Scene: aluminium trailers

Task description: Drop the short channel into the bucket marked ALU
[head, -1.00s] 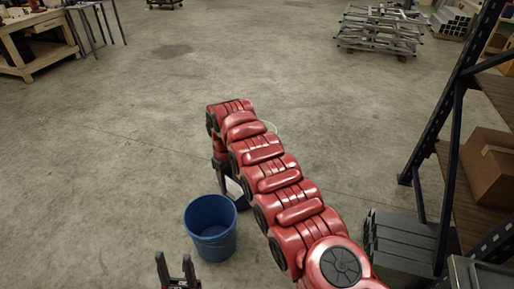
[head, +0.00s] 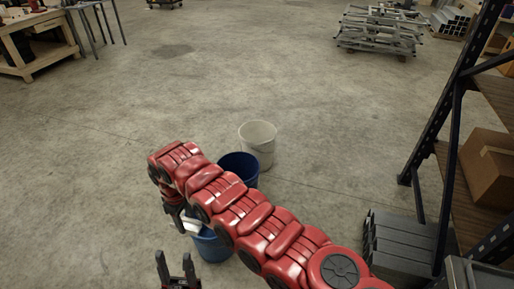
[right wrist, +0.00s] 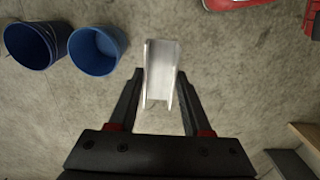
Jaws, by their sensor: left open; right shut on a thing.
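My right gripper (right wrist: 157,88) is shut on the short channel (right wrist: 160,62), a silvery U-shaped piece. In the head view the channel (head: 190,225) shows as a small pale piece under my red right arm, beside the near blue bucket (head: 213,249) and partly over its left rim. That bucket is partly hidden by the arm. A darker blue bucket (head: 240,163) and a white bucket (head: 258,143) stand farther back. Both blue buckets show in the right wrist view, left of the channel (right wrist: 97,36) (right wrist: 35,45). No marking is readable. My left gripper (head: 178,270) is open and empty.
A shelf rack with a cardboard box (head: 487,168) stands on the right, with grey beams (head: 395,250) at its foot. A workbench (head: 35,45) is at the far left, and a loaded cart (head: 380,30) is at the back.

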